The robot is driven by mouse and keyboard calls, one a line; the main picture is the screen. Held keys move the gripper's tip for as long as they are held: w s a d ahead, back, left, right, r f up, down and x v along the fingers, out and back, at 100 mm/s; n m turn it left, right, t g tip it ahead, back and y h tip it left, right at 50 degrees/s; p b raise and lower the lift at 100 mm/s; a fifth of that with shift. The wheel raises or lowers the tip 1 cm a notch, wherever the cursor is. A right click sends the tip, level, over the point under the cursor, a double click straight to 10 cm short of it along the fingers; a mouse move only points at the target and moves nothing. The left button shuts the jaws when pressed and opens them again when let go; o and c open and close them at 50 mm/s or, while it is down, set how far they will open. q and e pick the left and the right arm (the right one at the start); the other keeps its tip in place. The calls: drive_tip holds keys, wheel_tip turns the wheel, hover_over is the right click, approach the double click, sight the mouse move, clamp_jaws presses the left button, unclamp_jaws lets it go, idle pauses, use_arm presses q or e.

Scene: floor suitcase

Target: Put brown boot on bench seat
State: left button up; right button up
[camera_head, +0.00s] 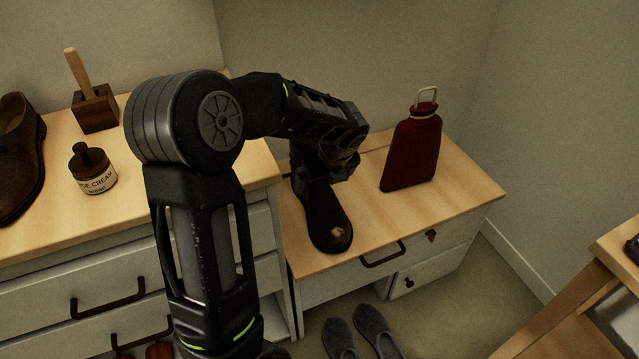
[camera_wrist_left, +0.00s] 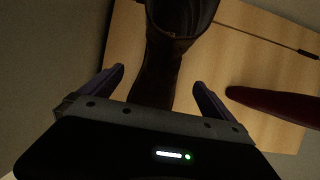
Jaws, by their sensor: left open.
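A brown boot (camera_head: 329,222) stands on the bench seat (camera_head: 455,196), its toe toward the front edge in the head view. My left gripper (camera_head: 318,172) is over the boot's rear and hides its upper part. In the left wrist view the dark boot (camera_wrist_left: 165,62) lies between the two fingers of my left gripper (camera_wrist_left: 160,82), which are spread apart. The wooden bench seat (camera_wrist_left: 240,60) shows beneath it. I cannot tell whether either finger touches the boot. My right gripper is not in view.
A dark red hot-water bottle (camera_head: 412,152) stands on the seat, right of the boot. A taller cabinet at left holds another brown shoe (camera_head: 17,160), a shoe cream jar (camera_head: 93,170) and a wooden block with a handle (camera_head: 95,108). Grey slippers (camera_head: 375,330) lie on the floor.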

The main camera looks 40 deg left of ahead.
use_arm(q)
drive_tip(key=v, duration=0.2)
drive_tip(key=shift+s+d+r, duration=0.1)
drive_tip(key=shift+d+r, duration=0.05)
drive_tip(key=shift+r, duration=0.2)
idle(0.4)
